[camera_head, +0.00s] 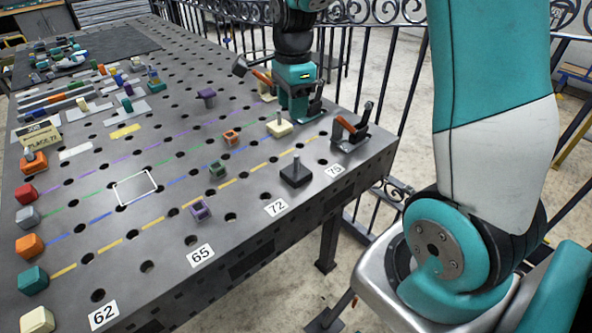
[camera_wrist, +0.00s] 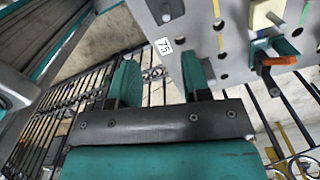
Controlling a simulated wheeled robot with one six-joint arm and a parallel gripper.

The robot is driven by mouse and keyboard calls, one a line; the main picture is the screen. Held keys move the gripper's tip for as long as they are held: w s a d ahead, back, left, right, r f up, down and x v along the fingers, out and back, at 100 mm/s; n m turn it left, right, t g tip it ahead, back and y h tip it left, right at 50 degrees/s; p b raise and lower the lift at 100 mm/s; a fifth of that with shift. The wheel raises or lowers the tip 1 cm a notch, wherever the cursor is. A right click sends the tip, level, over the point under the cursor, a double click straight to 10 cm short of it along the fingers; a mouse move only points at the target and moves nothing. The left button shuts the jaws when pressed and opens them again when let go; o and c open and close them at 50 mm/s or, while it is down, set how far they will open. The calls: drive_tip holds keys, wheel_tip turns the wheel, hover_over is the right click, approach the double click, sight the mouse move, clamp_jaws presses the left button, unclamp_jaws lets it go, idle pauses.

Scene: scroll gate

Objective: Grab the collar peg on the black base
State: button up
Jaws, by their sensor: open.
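The black base (camera_head: 296,175) sits on the perforated metal table near its front edge, between the 72 and 75 labels, with a thin grey peg (camera_head: 297,162) upright on it. A collar on the peg is too small to make out. A dark block with a round grey top, probably this base (camera_wrist: 172,7), is cut by the top edge of the wrist view. My gripper (camera_head: 300,110) is farther back over the table, apart from the peg. In the wrist view its two teal fingers (camera_wrist: 160,80) are spread with nothing between them.
A cream base with a peg (camera_head: 279,127) stands near my gripper. A clamp with an orange handle (camera_head: 350,130) is at the table's right corner. Small coloured blocks (camera_head: 231,137) stand left of the black base. Black railings (camera_head: 390,65) run behind the table.

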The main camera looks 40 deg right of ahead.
drive_tip(key=d+f+m, duration=0.1)
drive_tip(key=d+m, duration=0.1)
drive_tip(key=p, duration=0.2)
hover_over(296, 171)
drive_tip(key=f, duration=1.1)
drive_tip(key=shift+w+d+f, duration=0.15)
drive_tip(key=shift+w+d, duration=0.05)
drive_tip(key=shift+d, duration=0.1)
drive_tip(key=shift+f+p, duration=0.6)
drive_tip(key=shift+f, duration=2.15)
drive_tip(key=shift+w, duration=0.1)
clamp_jaws()
